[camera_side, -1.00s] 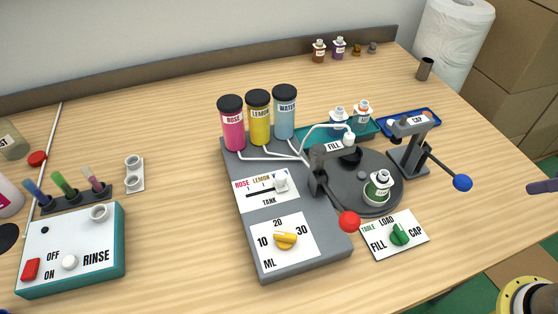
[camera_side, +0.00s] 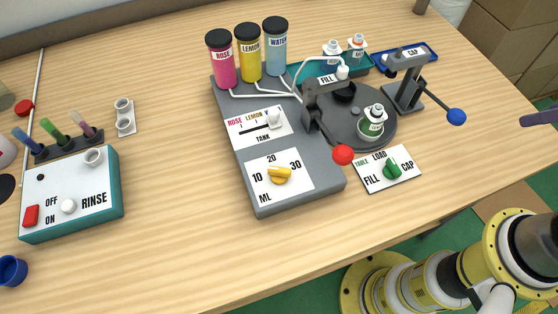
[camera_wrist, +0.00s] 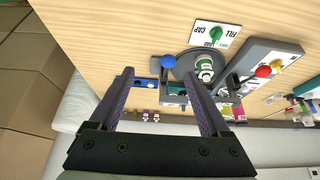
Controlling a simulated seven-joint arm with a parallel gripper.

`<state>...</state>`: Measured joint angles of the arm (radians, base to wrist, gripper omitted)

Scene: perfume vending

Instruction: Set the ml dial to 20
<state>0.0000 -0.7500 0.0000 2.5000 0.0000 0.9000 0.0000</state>
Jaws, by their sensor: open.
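The yellow ml dial (camera_side: 279,175) sits on a white label marked 10, 20 and 30 at the front of the grey machine (camera_side: 260,205). Its handle lies roughly crosswise, and I cannot tell for sure which number it points at. In the wrist view the dial (camera_wrist: 277,66) is small, at the right beyond the red lever ball. My gripper (camera_wrist: 157,75) is open and empty in the wrist view, well away from the dial. In the side view only a dark purple finger (camera_side: 540,118) shows at the right edge.
The red fill lever ball (camera_side: 343,155) stands just right of the dial. A turntable with a green bottle (camera_side: 372,123), a green table dial (camera_side: 392,168) and a blue cap lever ball (camera_side: 456,117) are further right. The rinse box (camera_side: 70,205) is at left. The table front is clear.

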